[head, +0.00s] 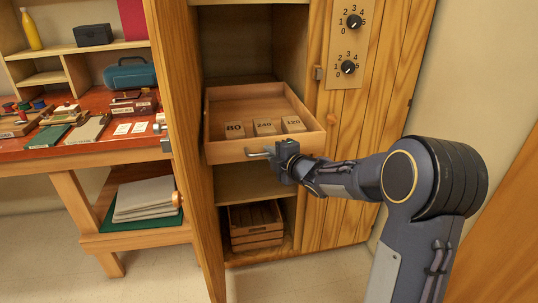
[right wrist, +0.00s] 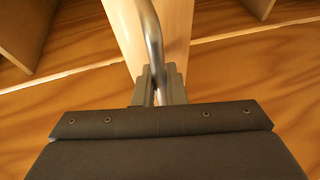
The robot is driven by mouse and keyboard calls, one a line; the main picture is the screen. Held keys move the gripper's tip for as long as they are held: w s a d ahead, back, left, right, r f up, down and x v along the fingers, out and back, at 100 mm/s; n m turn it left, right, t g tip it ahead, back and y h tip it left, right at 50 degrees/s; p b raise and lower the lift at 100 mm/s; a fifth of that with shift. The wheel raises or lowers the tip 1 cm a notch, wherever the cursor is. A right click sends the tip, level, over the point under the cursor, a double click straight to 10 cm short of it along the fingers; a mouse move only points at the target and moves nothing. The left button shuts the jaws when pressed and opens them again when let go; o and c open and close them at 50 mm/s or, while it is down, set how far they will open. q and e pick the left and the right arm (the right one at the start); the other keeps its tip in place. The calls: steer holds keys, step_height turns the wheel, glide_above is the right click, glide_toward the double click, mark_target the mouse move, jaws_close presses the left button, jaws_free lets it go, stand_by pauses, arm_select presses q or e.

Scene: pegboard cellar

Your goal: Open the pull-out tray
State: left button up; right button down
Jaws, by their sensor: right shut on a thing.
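The pull-out tray (head: 225,153) is a shallow wooden tray in the middle of the tall wooden cabinet. It stands out past the cabinet front, and its inside shows from above. Blocks marked 80, 240 and 120 (head: 293,125) lie in it near the front. A metal bar handle (head: 257,155) is on its front. My right gripper (head: 272,155) is at this handle, shut on it. In the right wrist view the two fingers (right wrist: 158,88) close around the handle bar (right wrist: 152,45), with the tray's pale front edge behind. My left gripper is not in view.
The cabinet's open door (head: 185,150) stands at the tray's left. Two dials (head: 348,67) are on the panel at right. A slatted crate (head: 256,225) sits on the lower shelf. A red-topped workbench (head: 90,148) with several items stands at the left.

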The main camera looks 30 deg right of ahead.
steer(key=shift+s+a, duration=0.15)
steer(key=shift+s, duration=0.35)
steer(key=c, duration=1.5)
jaws_free()
steer(key=v, duration=0.7)
steer(key=shift+s, duration=0.4)
